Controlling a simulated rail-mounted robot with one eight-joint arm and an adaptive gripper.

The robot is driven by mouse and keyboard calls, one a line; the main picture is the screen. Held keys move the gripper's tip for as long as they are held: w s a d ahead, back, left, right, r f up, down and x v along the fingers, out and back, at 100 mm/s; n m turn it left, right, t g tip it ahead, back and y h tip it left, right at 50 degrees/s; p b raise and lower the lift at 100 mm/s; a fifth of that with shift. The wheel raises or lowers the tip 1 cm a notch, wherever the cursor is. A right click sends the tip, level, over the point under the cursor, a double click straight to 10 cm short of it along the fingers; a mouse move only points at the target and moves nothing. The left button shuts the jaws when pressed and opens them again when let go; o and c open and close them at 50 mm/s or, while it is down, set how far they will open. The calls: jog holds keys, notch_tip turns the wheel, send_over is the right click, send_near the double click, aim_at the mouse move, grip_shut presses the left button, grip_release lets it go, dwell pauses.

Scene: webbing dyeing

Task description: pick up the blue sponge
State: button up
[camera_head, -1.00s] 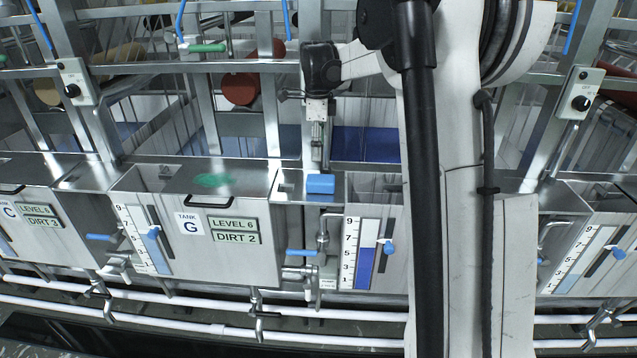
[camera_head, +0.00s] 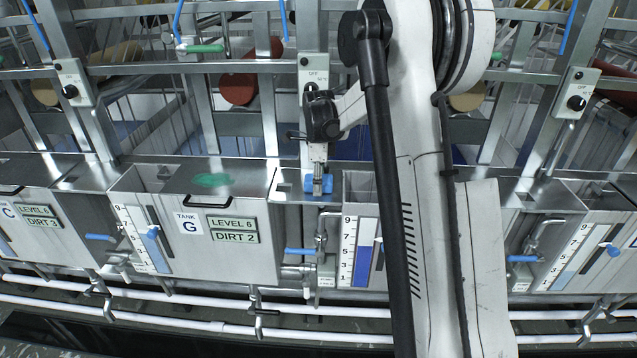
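The blue sponge (camera_head: 326,185) lies on a narrow metal ledge (camera_head: 290,189) to the right of the tank labelled G. My gripper (camera_head: 318,187) points straight down over the sponge, with its fingers in front of it. The sponge shows on both sides of the fingers and is partly hidden by them. I cannot tell whether the fingers touch or grip the sponge, or how far apart they are.
Tank G (camera_head: 200,235) stands left of the ledge, with a green patch (camera_head: 212,180) on its lid. Right of the ledge is an open tank with a level gauge (camera_head: 361,252). A control box (camera_head: 314,78) and metal frame bars stand close behind my gripper.

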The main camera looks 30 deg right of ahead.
jog(key=shift+c, duration=0.4)
jog(key=c, duration=1.1)
jog(key=shift+o, duration=0.2)
jog(key=shift+r, duration=0.45)
jog(key=r, duration=0.1)
jog(key=a+r, duration=0.1)
jog(key=r, duration=0.1)
jog(key=shift+s+r+b, duration=0.1)
jog(key=shift+r+b, duration=0.15)
jog(key=shift+b, duration=0.15)
jog(key=a+r, duration=0.3)
jog(key=a, duration=0.2)
jog(key=s+a+r+b, duration=0.1)
jog(key=a+r, duration=0.2)
jog(key=a, duration=0.2)
jog(key=shift+s+a+r, duration=0.25)
jog(key=shift+a, duration=0.05)
